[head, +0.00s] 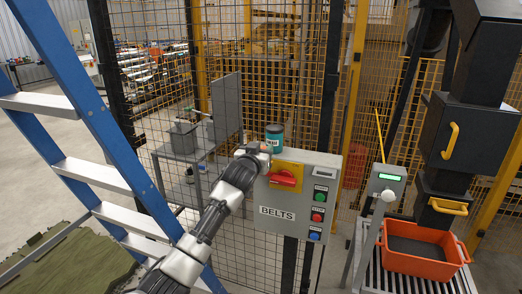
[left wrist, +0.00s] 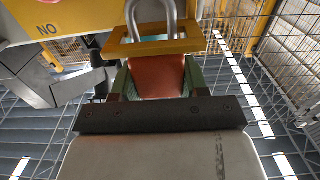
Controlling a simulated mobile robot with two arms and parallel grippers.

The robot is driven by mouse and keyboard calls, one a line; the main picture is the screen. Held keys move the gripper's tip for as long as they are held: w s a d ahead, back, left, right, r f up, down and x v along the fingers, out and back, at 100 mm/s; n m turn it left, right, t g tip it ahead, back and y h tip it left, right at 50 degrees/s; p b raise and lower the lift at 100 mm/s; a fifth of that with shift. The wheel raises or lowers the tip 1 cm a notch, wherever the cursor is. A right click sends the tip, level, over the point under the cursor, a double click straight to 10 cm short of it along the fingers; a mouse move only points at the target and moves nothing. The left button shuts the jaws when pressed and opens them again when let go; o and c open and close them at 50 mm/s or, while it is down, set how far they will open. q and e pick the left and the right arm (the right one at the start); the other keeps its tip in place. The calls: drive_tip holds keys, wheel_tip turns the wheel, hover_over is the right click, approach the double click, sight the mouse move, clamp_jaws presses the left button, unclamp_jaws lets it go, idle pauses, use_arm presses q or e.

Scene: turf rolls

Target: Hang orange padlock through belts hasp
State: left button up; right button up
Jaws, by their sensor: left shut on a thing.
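The orange padlock (left wrist: 157,77) is held between the fingers of my left gripper (left wrist: 157,90) in the left wrist view. Its grey U-shaped shackle (left wrist: 168,12) points away from the gripper. A yellow bracket with an opening (left wrist: 180,47) lies at the shackle's legs; I cannot tell whether the shackle is threaded through it. In the head view my left gripper (head: 254,150) is at the upper left corner of the grey BELTS box (head: 276,221), beside its yellow plate with a red rotary handle (head: 287,179). The padlock is hardly visible there. My right gripper is not in view.
A teal can (head: 275,136) stands on top of the box. Mesh fence (head: 300,90) is behind it. A blue ladder (head: 105,125) stands left. At right are a post with a green display (head: 387,178) and an orange crate (head: 400,263) on rollers.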

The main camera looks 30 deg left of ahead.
use_arm(q)
drive_tip(key=shift+f, duration=0.25)
drive_tip(key=o, duration=1)
drive_tip(key=shift+o, duration=0.2)
drive_tip(key=shift+s, duration=0.15)
drive_tip(key=shift+s+d+f+b, duration=0.1)
drive_tip(key=shift+s+b, duration=0.15)
drive_tip(key=shift+b, duration=0.05)
drive_tip(key=b+v, duration=0.2)
drive_tip(key=v, duration=0.8)
drive_tip(key=shift+b, duration=0.35)
